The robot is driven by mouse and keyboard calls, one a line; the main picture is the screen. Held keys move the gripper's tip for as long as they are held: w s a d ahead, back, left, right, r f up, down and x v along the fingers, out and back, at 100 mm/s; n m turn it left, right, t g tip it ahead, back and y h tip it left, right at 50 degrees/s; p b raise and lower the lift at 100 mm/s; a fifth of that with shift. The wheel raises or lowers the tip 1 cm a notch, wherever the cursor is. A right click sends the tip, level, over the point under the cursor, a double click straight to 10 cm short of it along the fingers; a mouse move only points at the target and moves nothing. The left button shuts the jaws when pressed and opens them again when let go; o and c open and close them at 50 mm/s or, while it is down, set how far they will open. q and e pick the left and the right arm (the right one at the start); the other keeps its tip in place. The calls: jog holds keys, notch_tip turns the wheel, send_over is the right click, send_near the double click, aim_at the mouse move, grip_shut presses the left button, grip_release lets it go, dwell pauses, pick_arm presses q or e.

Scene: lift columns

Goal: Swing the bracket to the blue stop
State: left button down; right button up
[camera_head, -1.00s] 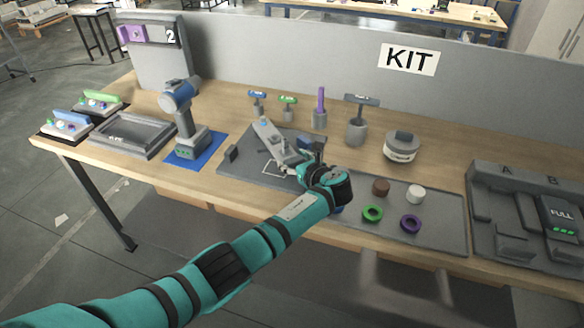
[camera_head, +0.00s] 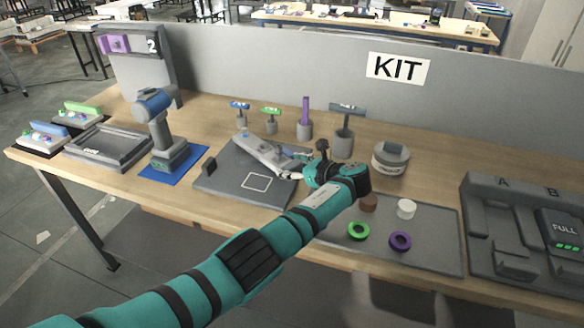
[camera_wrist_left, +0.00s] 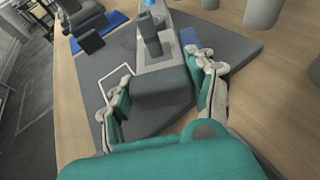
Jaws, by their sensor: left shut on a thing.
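The grey bracket (camera_head: 262,152) lies on a dark grey plate (camera_head: 225,184), its blue-topped pivot at the far left end. My left gripper (camera_head: 302,165) is shut on its near right end. In the left wrist view the bracket (camera_wrist_left: 160,80) runs between the two fingers of the left gripper (camera_wrist_left: 162,92). The blue stop (camera_wrist_left: 188,37) shows close against the bracket's right side there; I cannot tell whether they touch. A black block (camera_head: 209,167) stands at the plate's left side, apart from the bracket. My right gripper is not in view.
Holders with T-handled tools (camera_head: 345,125) and a round grey-white container (camera_head: 391,158) stand behind the gripper. A tray with rings and caps (camera_head: 430,240) lies to the right. A drill (camera_head: 165,135) stands left on a blue mat. The white outlined square (camera_head: 255,183) is clear.

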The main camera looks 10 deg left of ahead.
pick_arm(q)
jog(key=c, duration=0.8)
grip_release()
jog(key=shift+w+d+r, duration=0.1)
jog(key=shift+c, duration=0.2)
jog(key=o, duration=0.4)
jog(key=shift+w+d, duration=0.1)
jog(key=shift+w, duration=0.05)
jog(key=shift+o, duration=0.2)
jog(key=v, duration=0.7)
jog(key=shift+d, duration=0.2)
